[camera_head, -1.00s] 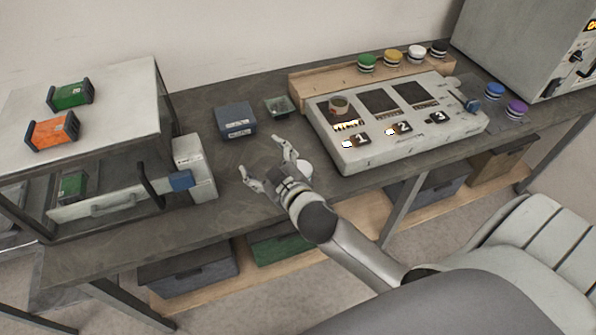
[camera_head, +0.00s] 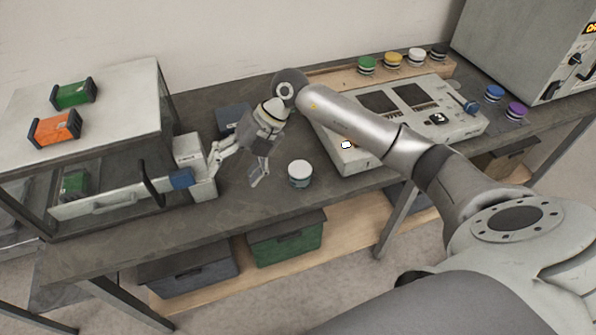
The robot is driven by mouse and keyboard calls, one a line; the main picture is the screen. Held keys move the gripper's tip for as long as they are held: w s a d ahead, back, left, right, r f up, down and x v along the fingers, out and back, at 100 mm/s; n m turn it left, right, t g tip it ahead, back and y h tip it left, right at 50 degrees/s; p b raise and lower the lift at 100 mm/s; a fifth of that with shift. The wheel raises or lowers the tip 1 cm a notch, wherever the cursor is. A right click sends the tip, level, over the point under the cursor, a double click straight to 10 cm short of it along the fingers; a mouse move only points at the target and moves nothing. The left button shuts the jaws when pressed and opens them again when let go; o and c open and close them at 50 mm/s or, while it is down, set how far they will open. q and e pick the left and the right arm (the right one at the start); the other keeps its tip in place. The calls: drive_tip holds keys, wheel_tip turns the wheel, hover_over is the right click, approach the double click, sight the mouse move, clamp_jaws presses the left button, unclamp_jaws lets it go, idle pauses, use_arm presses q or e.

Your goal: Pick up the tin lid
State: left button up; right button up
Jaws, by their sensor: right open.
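A small round tin (camera_head: 300,178) stands on the dark bench near its front edge, with a pale round lid (camera_head: 300,168) as its top face. My right gripper (camera_head: 235,172) is open and empty, its fingers spread and pointing down toward the bench to the left of the tin. It is apart from the tin. One finger is close to the blue block on the grey unit at the left; I cannot tell whether they touch. My left gripper is not in view.
A dark blue box (camera_head: 233,117) sits behind my gripper, partly hidden. A glass-sided cabinet (camera_head: 100,100) stands at the left. A numbered panel (camera_head: 455,120) is partly covered by my right arm, and coloured jars (camera_head: 392,60) line the back. The bench front around the tin is clear.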

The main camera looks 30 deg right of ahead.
drive_tip(key=d+r+m+g+h, duration=0.1)
drive_tip(key=d+m+g+h, duration=0.15)
drive_tip(key=d+h, duration=0.95)
drive_tip(key=y, duration=0.5)
hover_over(300, 167)
drive_tip(key=shift+t, duration=0.45)
wheel_tip(300, 167, down, 4)
drive_tip(key=shift+w+f+p, duration=0.1)
drive_tip(key=shift+f+p, duration=0.1)
drive_tip(key=shift+p, duration=0.25)
drive_tip(key=shift+f+p, duration=0.95)
drive_tip(key=shift+f, duration=2)
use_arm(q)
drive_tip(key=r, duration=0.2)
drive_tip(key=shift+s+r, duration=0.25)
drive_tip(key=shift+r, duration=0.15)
use_arm(e)
drive_tip(key=c, duration=0.9)
drive_tip(key=shift+r, duration=0.1)
drive_tip(key=shift+c, duration=0.2)
